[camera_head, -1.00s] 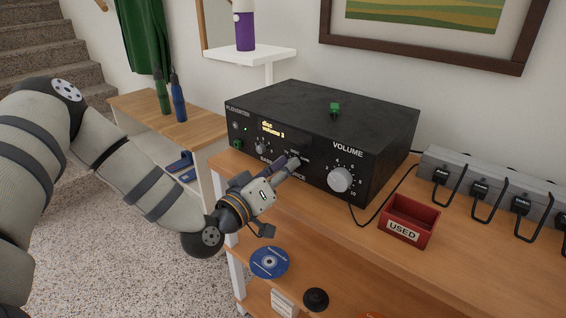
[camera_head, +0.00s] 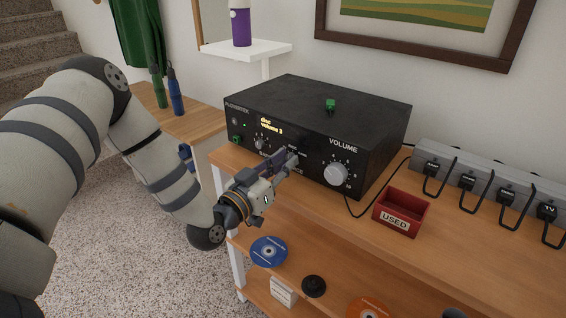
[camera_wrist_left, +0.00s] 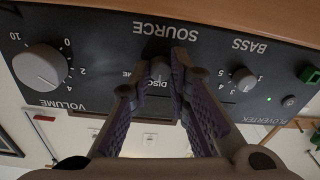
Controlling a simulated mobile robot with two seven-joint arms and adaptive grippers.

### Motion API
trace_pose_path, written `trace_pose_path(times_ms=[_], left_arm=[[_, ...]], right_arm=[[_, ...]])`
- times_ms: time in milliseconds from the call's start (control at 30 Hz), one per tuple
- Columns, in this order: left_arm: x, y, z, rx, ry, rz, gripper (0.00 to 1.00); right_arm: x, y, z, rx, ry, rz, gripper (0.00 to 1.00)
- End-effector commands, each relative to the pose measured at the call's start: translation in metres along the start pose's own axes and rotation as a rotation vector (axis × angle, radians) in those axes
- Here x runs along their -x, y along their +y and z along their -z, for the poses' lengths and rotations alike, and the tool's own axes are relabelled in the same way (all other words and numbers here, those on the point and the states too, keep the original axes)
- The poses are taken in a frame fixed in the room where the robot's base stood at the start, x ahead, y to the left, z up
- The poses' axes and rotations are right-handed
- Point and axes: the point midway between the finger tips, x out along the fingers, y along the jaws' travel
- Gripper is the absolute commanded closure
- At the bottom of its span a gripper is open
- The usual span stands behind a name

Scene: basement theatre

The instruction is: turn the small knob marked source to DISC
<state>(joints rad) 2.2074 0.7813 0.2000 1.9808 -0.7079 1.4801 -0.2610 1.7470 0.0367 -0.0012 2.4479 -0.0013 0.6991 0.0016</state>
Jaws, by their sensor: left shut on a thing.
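The black amplifier (camera_head: 350,128) stands on the wooden shelf unit, and its small display (camera_head: 270,126) reads "disc" and "volume 3". My left gripper (camera_head: 288,162) is at the lower middle of the front panel. In the left wrist view the panel is upside down, and the gripper (camera_wrist_left: 158,72) is shut on the small grey source knob (camera_wrist_left: 158,68) by the SOURCE lettering. The fingers cover much of the knob and its markings; a DISC label shows between them. The knob's exact pointing is unclear. My right gripper is not in view.
The large volume knob (camera_head: 336,174) is right of the gripper; the small bass knob (camera_wrist_left: 245,79) is on its other side. A red USED box (camera_head: 402,212) and a power strip (camera_head: 480,170) are at right. A blue disc (camera_head: 268,251) lies on the lower shelf.

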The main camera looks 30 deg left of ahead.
Motion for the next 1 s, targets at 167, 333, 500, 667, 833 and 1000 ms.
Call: trace_pose_path(times_ms=[167,333,500,667,833,1000], left_arm=[[0.000,-0.001,0.000,-0.001,0.001,0.002,1.00],[0.000,-0.001,0.000,0.000,0.001,0.002,0.79],[0.000,-0.001,0.000,0.000,0.001,0.001,0.62],[0.000,0.000,0.000,0.000,0.001,0.001,0.62],[0.020,-0.001,-0.001,0.003,-0.002,0.002,0.62],[0.067,-0.001,-0.001,0.002,-0.004,0.003,0.62]], right_arm=[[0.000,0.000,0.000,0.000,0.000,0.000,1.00],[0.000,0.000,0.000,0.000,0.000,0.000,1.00],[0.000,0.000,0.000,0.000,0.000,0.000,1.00],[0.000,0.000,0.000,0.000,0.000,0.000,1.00],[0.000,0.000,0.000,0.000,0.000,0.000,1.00],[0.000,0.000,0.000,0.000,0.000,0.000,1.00]])
